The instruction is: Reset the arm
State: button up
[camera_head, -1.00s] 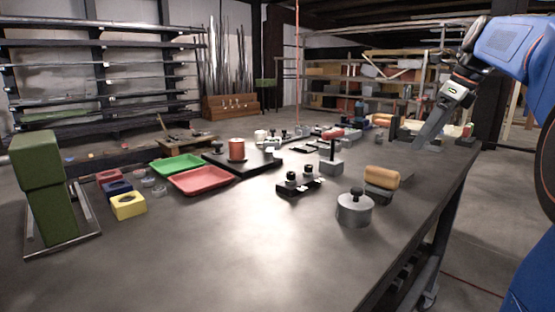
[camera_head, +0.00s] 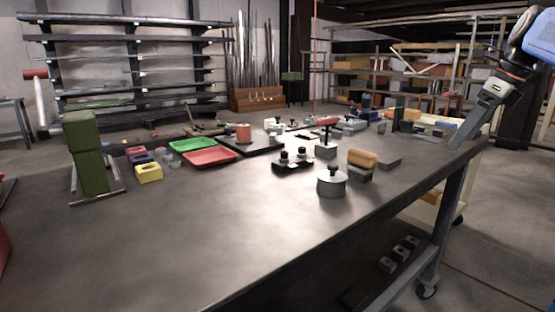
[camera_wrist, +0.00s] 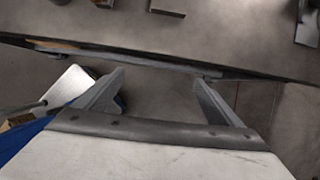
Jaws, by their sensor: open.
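My blue arm (camera_head: 537,38) reaches in from the upper right in the head view. My gripper (camera_head: 462,140) points down and to the left at the far right edge of the workbench (camera_head: 190,235). In the wrist view my gripper (camera_wrist: 158,82) is open, with its two fingers spread wide and nothing between them. The edge of the bench runs across just beyond the fingertips, and floor shows between the fingers.
The bench carries a green block device (camera_head: 90,155), a red tray (camera_head: 209,157), a green tray (camera_head: 192,145), a round metal weight (camera_head: 331,184) and a wooden-topped block (camera_head: 362,160). Shelves stand behind. Floor (camera_head: 500,220) lies clear at the right.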

jog(key=s+a+f+n+h, duration=0.2)
jog(key=s+a+f+n, duration=0.9)
jog(key=a+f+n, duration=0.15)
jog(key=s+a+f+n, duration=0.3)
jog(key=s+f+n, duration=0.4)
jog(key=f+n, duration=0.1)
jog(key=s+a+f+n+t, duration=0.1)
jog(key=s+a+f+n, duration=0.2)
jog(key=s+f+n, duration=0.4)
notch_tip(320, 180, down, 4)
jog(key=shift+s+r+n+h, duration=0.25)
jog(key=shift+s+n+h, duration=0.15)
jog(key=shift+s, duration=0.25)
